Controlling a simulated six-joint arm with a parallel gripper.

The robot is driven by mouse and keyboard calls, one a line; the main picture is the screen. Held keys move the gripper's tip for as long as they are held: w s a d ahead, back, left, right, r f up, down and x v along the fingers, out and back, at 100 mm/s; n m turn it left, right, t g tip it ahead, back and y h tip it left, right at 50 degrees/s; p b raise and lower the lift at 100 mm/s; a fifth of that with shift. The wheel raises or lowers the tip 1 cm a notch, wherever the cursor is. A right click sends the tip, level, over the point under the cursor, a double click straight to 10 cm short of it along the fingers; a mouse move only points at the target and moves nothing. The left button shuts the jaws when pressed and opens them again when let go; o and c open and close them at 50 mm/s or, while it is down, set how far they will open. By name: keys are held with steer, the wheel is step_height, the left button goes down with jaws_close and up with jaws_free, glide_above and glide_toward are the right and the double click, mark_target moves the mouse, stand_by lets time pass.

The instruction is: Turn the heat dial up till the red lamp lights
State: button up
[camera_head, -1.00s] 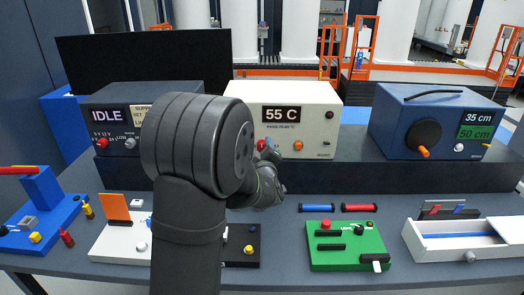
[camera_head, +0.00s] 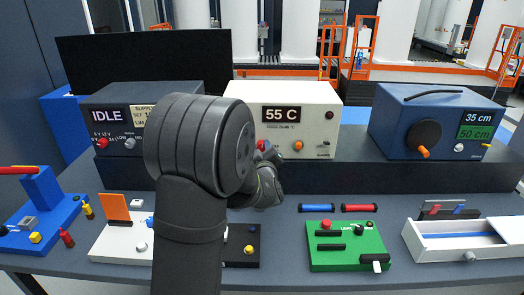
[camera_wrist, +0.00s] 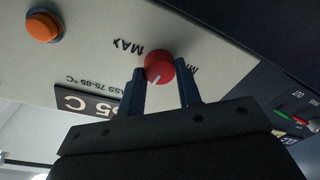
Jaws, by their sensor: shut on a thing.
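The cream heat unit (camera_head: 310,95) shows 55 C on its display (camera_head: 281,115). Small print under it gives a pass range of 75-85 °C, clearer in the wrist view. A small dark red lamp (camera_head: 326,115) at its upper right looks unlit. My gripper (camera_wrist: 162,80) is shut on the dial, one finger on each side. In the head view my wrist hides most of the fingers, and only a bit of the dial (camera_head: 261,144) shows.
An orange button (camera_head: 298,146) and a small switch (camera_head: 323,146) are right of the dial. A dark supply box (camera_head: 125,115) reading IDLE stands left, a blue box (camera_head: 440,120) right. A green board (camera_head: 345,258) and white drawer box (camera_head: 430,250) lie in front.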

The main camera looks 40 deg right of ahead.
steer(key=o, duration=1)
steer(key=shift+c, duration=0.2)
steer(key=shift+s, duration=0.1)
steer(key=v, duration=1.7)
steer(key=shift+a, duration=0.25)
steer(key=x, duration=1.7)
steer(key=shift+d, duration=0.2)
